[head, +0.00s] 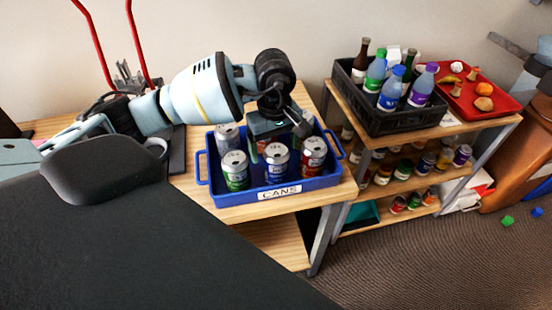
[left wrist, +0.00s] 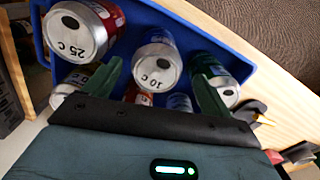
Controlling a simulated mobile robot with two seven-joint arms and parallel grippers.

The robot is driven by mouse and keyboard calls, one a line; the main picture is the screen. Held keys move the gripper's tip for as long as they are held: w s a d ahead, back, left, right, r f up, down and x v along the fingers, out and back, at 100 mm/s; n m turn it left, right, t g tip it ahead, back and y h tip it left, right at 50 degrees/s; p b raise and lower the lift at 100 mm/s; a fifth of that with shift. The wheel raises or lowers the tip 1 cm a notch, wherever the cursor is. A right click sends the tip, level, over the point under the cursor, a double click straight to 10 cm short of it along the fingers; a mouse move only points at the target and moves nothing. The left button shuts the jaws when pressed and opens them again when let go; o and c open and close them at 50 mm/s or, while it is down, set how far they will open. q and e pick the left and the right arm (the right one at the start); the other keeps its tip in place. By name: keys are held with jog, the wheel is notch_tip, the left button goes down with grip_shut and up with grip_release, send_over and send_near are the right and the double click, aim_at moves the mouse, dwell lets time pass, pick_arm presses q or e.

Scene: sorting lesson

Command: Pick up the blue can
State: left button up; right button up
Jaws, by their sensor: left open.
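The blue can (head: 277,168) stands upright in the front row of a blue bin (head: 290,189) labelled CANS, between a green can (head: 235,175) and a red can (head: 313,160). My left gripper (head: 272,134) is open and empty over the bin, just behind and above the blue can. In the left wrist view, the blue can (left wrist: 154,38) shows its silver lid marked "10 C" between the two fingers of my left gripper (left wrist: 155,75). The fingers do not visibly touch it. My right gripper does not show.
More cans, including a silver-blue one (head: 227,135), stand in the back row, partly hidden by my gripper. A black crate of bottles (head: 398,124) and a red tray (head: 497,108) stand on the shelf unit to the right.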

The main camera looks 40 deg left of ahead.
pick_arm(q)
notch_tip(320, 180, down, 4)
jog(key=shift+w+d+f, duration=0.1)
jog(key=shift+w+d, duration=0.05)
jog(key=c, duration=1.3)
jog(key=shift+o, duration=0.2)
